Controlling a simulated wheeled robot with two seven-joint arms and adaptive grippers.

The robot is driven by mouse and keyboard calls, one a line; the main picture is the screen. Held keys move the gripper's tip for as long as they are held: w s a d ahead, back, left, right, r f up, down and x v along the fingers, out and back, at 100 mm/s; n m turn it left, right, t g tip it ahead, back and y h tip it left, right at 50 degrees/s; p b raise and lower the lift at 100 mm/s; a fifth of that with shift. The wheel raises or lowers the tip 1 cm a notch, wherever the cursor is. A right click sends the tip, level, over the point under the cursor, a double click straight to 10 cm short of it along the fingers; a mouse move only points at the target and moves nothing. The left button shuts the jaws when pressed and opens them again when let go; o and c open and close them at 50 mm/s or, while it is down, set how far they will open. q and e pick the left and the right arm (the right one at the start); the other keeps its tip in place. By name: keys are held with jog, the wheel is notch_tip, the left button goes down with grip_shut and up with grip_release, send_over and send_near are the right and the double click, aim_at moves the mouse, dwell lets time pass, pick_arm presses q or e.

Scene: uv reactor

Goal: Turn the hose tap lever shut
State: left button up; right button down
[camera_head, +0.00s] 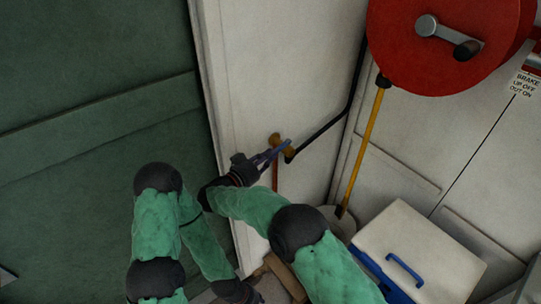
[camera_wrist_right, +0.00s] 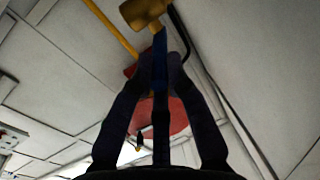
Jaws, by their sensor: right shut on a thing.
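The hose tap has a brass body (camera_head: 276,139) on the pale wall panel, at the end of a black pipe. Its blue lever (camera_head: 285,144) sticks out beside the body, with part of it hidden by my gripper. My right gripper (camera_head: 268,157) is shut on the lever. In the right wrist view, the brass body (camera_wrist_right: 143,12) is at the top, and the blue lever (camera_wrist_right: 160,62) runs down between the two dark fingers (camera_wrist_right: 160,75). My left gripper (camera_head: 243,293) is low at the bottom edge, partly cut off, and its jaws cannot be made out.
A red hose reel (camera_head: 440,50) with a crank hangs at upper right. A yellow hose (camera_head: 366,145) runs down from it toward a grey bucket (camera_head: 342,222). A white box (camera_head: 425,245) with a blue handle stands at lower right. A green door (camera_head: 90,90) fills the left.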

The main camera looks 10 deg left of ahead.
jog(key=shift+w+a+f+g+h, duration=0.1)
jog(key=shift+a+f+g+h, duration=0.15)
jog(key=shift+f+h, duration=0.2)
jog(key=shift+d, duration=0.1)
jog(key=c, duration=1.4)
grip_release()
jog(key=shift+o, duration=1.2)
jog(key=shift+w, duration=0.1)
jog(key=shift+r+m, duration=0.15)
jog(key=shift+m, duration=0.15)
notch_tip(320, 180, up, 10)
